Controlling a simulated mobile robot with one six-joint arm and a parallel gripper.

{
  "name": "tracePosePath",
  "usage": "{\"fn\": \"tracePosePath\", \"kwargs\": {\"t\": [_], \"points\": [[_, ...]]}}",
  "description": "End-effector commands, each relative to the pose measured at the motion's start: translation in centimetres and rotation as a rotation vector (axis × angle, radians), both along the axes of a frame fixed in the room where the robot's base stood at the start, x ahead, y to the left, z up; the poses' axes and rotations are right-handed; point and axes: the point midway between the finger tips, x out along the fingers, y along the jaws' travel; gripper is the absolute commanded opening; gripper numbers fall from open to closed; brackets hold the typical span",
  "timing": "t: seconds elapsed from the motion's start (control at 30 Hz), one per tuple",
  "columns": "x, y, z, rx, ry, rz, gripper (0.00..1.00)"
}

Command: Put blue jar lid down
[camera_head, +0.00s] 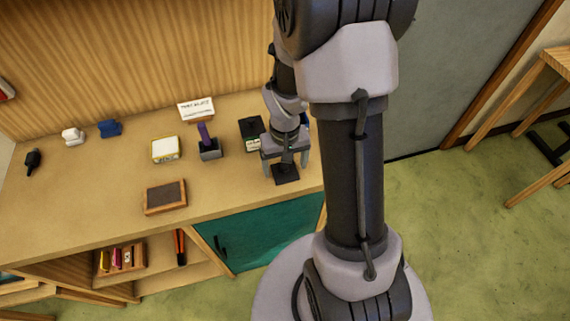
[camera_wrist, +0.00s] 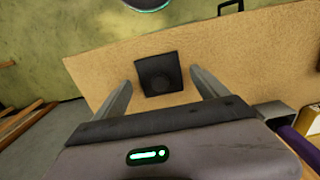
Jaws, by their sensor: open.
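My gripper (camera_head: 286,166) is low over the right end of the wooden counter, its fingers apart with nothing held between them. Below it lies a dark square pad (camera_head: 286,175). In the wrist view the pad (camera_wrist: 176,84) lies between and beyond the open fingers (camera_wrist: 162,78), with a dark round shape in its middle; I cannot tell whether that is a lid or a recess. No clearly blue jar lid shows on the pad. A blue object (camera_head: 109,128) sits at the back left of the counter, too small to identify.
Left of my gripper stand a purple item in a grey holder (camera_head: 210,153), a yellow-edged white box (camera_head: 165,149) and a black item (camera_head: 251,128). A wood-framed dark tray (camera_head: 165,197) lies near the front edge. The counter's left front is clear.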

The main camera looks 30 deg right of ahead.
Motion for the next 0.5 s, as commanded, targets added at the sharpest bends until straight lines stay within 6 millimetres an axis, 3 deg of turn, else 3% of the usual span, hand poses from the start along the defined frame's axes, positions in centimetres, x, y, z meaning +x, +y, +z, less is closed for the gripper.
{"fn": "tracePosePath", "kwargs": {"t": [0.1, 0.3, 0.5], "points": [[0.1, 0.0, 3.7, -0.002, -0.006, 0.000, 0.83], [0.1, 0.0, 9.1, -0.001, -0.005, 0.000, 0.83], [0.0, 0.3, 11.9, -0.001, -0.012, -0.002, 0.83]]}}
